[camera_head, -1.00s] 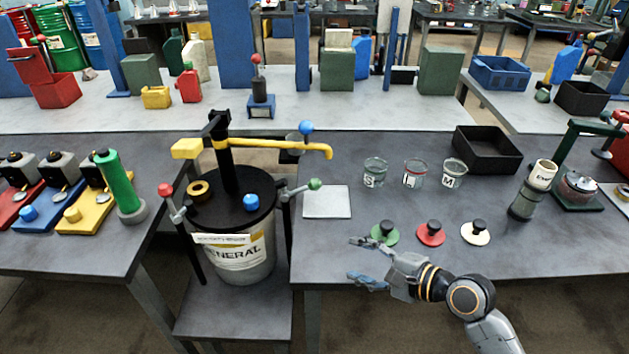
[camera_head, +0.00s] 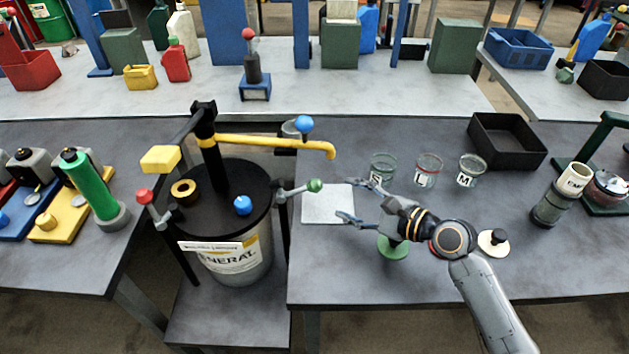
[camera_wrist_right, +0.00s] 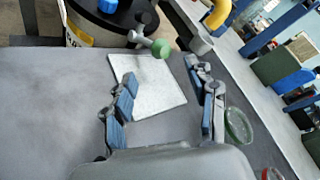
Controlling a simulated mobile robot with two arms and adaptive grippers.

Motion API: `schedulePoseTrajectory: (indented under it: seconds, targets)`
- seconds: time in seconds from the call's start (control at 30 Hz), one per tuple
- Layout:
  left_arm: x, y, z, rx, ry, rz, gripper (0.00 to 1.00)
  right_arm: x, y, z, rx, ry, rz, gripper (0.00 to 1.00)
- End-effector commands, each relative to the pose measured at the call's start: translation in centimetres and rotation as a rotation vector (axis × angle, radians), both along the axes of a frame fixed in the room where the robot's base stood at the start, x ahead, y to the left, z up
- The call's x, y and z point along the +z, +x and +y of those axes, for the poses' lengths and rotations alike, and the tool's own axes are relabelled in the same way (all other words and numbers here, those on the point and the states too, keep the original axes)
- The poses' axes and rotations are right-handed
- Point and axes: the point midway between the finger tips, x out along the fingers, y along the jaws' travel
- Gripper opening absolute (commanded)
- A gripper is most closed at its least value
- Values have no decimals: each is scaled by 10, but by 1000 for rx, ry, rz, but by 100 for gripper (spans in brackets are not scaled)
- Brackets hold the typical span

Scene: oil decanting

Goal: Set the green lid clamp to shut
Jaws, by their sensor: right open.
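The green lid clamp is a lever with a green ball knob (camera_head: 315,185) on the right side of the drum (camera_head: 232,262). Its arm sticks out to the right from the black lid (camera_head: 222,190), with the knob near the white pad. In the right wrist view the green knob (camera_wrist_right: 161,48) shows ahead, beyond the fingers. My right gripper (camera_head: 346,202) is open and empty, over the white pad (camera_head: 328,212), a short way right of and nearer than the knob, not touching it. It also shows in the right wrist view (camera_wrist_right: 165,95). My left gripper is not in view.
A red-knobbed clamp (camera_head: 145,196) sits on the drum's left. The yellow pump spout (camera_head: 275,142) reaches over the table behind the green knob. Labelled glass beakers (camera_head: 427,172) stand behind my right gripper; a green-based knob (camera_head: 393,246) lies beneath it.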

Motion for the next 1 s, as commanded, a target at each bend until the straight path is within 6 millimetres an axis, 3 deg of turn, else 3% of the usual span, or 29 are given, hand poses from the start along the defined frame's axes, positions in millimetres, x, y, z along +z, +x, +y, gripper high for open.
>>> schedulePoseTrajectory:
  seconds: [0.1,0.2,0.33,0.5,0.63,0.93,0.97,1.0]
  targets:
    - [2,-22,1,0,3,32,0,-4,18,21,0,5,-1,57]
    - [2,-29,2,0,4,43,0,-11,31,37,0,3,0,57]
    - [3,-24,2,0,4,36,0,-18,47,56,-1,2,-1,57]
    - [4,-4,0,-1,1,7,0,-25,61,72,-1,1,0,57]
    - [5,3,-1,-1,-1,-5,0,-27,67,79,-1,0,-1,57]
    - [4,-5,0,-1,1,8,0,-28,68,81,0,0,-1,57]
    - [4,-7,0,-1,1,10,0,-28,68,81,0,0,-1,55]
    - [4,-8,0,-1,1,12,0,-28,68,81,0,0,-1,47]
